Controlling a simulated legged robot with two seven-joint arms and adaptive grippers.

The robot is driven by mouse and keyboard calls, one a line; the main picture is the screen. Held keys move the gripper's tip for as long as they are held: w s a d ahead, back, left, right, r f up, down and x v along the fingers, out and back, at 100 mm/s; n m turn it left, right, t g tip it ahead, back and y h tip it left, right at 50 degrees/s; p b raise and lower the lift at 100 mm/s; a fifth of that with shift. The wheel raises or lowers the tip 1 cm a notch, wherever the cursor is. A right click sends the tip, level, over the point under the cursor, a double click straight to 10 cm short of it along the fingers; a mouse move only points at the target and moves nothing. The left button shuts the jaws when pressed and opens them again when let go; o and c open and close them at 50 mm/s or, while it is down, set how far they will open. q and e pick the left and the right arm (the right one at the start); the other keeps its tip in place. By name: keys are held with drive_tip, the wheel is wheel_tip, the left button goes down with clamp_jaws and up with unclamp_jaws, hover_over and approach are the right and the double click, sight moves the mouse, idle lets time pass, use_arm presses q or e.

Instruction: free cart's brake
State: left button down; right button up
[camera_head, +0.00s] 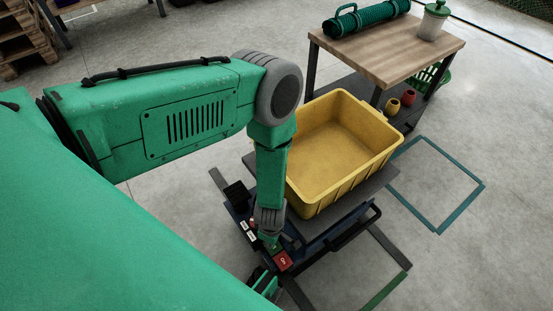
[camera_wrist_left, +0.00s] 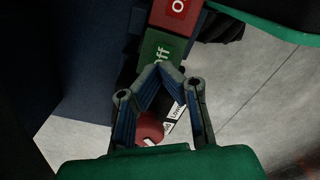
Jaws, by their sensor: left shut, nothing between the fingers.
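The cart (camera_head: 345,200) stands in the middle with a yellow tub on its top. Its brake has a red pad (camera_head: 283,261) and a green pad marked "Off" (camera_wrist_left: 172,48); the red pad also shows in the left wrist view (camera_wrist_left: 178,14). My left arm reaches down beside the cart's near end. My left gripper (camera_wrist_left: 158,68) is shut and empty, its fingertips at the lower edge of the green pad. I cannot tell whether they touch it. In the head view the gripper (camera_head: 270,240) is just behind the red pad.
The yellow tub (camera_head: 340,140) is empty. A wooden table (camera_head: 390,50) behind it holds a green net roll (camera_head: 365,17) and a lidded jar (camera_head: 432,20). A red knob (camera_wrist_left: 150,128) with labels shows below the fingers. The floor at right is clear, with taped outlines.

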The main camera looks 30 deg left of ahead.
use_arm(q)
drive_tip(key=shift+f+b, duration=1.1)
drive_tip(key=shift+f, duration=0.4)
idle(0.4)
drive_tip(key=shift+r, duration=0.1)
wheel_tip(320, 180, up, 7)
drive_tip(key=p, duration=0.6)
idle(0.5)
